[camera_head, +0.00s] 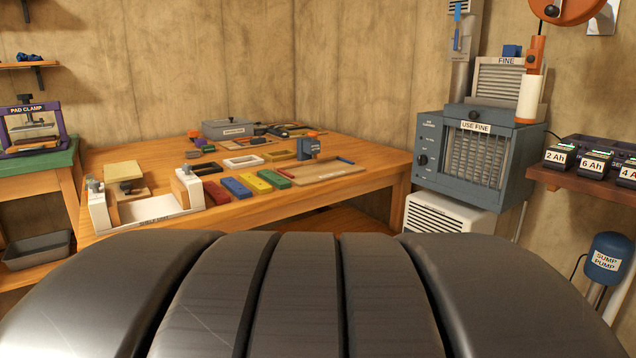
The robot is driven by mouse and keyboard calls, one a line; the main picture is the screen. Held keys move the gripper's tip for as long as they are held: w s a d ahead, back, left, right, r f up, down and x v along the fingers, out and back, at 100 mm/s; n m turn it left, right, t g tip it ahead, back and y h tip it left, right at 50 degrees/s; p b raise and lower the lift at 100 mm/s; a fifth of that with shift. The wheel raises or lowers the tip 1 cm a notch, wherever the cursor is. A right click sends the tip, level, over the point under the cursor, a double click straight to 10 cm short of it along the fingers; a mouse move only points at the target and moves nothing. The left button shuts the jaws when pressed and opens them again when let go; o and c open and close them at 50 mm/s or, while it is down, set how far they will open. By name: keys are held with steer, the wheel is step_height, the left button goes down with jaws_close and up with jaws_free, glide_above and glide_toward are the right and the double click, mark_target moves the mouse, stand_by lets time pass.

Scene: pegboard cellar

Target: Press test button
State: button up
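I cannot make out any button marked as a test button in the head view. A pale wall plate (601,20) is partly cut off at the top right, behind the orange reel, and its face is not readable. The blue-grey air cleaner (428,133) has a small dark knob on its left face and a "USE FINE" label at the front. Battery units marked "2 Ah" (557,157) and "6 Ah" (594,164) stand on the right shelf. My gripper is not in view.
A wooden bench (340,150) holds coloured blocks, a white clamp fixture and a grey case (229,128). An orange reel (566,8) hangs top right. A blue sump pump (606,258) is at the lower right. A large dark ribbed shape fills the foreground and hides the floor.

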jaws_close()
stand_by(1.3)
